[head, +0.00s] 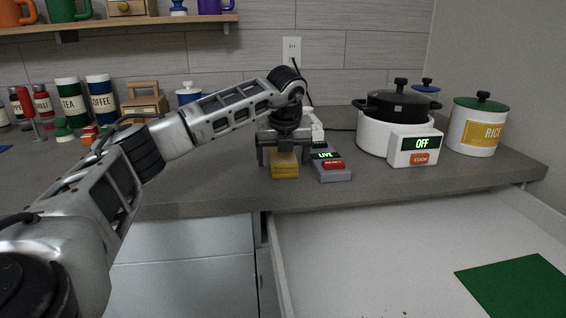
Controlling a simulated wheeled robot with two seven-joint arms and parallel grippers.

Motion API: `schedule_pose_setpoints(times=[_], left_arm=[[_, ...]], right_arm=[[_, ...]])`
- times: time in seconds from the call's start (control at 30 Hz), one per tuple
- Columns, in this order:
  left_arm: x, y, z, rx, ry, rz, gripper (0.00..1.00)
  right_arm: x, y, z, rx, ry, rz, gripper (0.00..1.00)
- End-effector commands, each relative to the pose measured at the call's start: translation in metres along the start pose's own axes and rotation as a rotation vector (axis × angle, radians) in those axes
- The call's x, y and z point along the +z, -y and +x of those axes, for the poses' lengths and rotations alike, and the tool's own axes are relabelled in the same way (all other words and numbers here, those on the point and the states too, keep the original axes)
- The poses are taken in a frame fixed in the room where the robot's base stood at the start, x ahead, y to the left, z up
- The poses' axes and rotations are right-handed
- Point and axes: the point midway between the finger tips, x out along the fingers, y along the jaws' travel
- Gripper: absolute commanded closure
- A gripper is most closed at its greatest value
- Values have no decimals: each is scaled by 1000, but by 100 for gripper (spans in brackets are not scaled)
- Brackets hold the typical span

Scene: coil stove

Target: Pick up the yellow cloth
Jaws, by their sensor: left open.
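The yellow cloth (285,171) looks like a small folded block and sits on the grey counter near its front edge. My left gripper (284,158) points down over it from above. Its fingers are apart, one on the left and one on the right of the cloth. I cannot tell whether either finger touches the cloth. The gripper body hides the cloth's upper back part. My right gripper is not in view.
A grey device reading LIVE (333,174) stands close to the cloth's right. A white cooker (372,136) with a black pot and a rice canister (476,128) are farther right. Jars line the back left. A green sheet (515,285) lies lower right in an open drawer (380,260).

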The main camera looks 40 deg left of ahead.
Motion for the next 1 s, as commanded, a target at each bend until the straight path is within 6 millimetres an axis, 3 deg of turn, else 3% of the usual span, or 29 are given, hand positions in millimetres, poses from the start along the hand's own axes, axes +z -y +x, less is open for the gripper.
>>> schedule_pose_setpoints(times=[0.17,0.33,0.77,1.0], left_arm=[[-1,0,3,0,0,0,16],[-1,0,2,0,0,0,64],[2,0,-4,-2,1,0,65],[12,-2,-39,-3,3,-1,65]], right_arm=[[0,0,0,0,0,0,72],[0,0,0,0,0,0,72],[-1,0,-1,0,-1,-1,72],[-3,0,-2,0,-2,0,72]])
